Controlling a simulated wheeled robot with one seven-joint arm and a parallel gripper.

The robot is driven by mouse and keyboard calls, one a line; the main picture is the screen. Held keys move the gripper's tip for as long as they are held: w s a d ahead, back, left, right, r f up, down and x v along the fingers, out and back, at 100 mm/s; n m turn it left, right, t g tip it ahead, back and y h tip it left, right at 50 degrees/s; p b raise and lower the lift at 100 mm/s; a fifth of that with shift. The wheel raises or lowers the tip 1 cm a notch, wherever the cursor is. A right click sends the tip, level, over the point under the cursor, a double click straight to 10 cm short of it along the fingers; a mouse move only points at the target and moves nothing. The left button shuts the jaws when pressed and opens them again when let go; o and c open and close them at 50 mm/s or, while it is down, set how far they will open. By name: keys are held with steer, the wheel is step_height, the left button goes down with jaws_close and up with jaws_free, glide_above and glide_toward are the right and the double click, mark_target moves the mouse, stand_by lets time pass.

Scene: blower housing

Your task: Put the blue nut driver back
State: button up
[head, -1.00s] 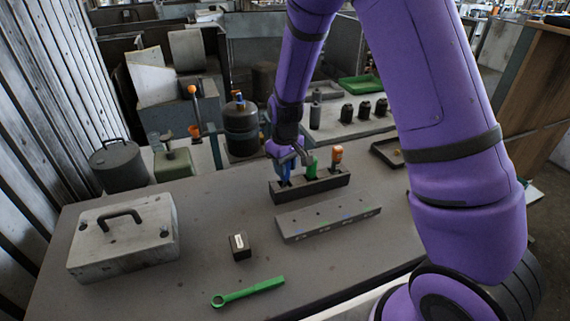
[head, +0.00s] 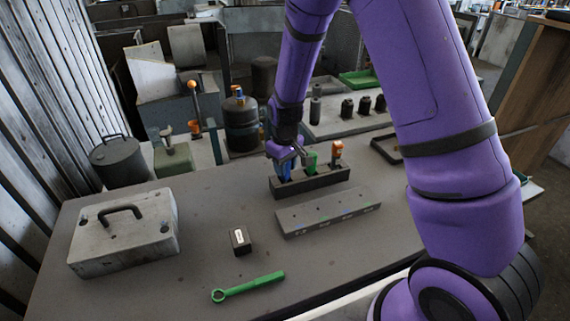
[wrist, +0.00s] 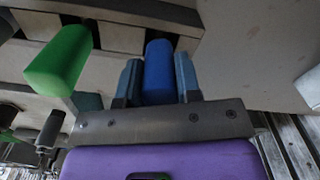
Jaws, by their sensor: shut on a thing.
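The blue nut driver's handle (wrist: 159,72) is between the two fingers of my gripper (wrist: 156,85) in the wrist view, with a finger against each side. In the head view my gripper (head: 286,158) is at the left end of a dark holder block (head: 325,182), and the blue handle (head: 285,169) shows just below it. The driver looks upright at the left slot of the block. Its shaft is hidden, so I cannot tell how deep it sits.
A flat grey rack (head: 328,213) with small coloured marks lies in front of the holder. A green ring wrench (head: 248,288), a small black box (head: 240,241) and a grey case (head: 124,233) are on the table.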

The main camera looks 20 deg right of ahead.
stand_by(0.4)
steer(key=o, duration=1.6)
steer(key=shift+r, duration=4)
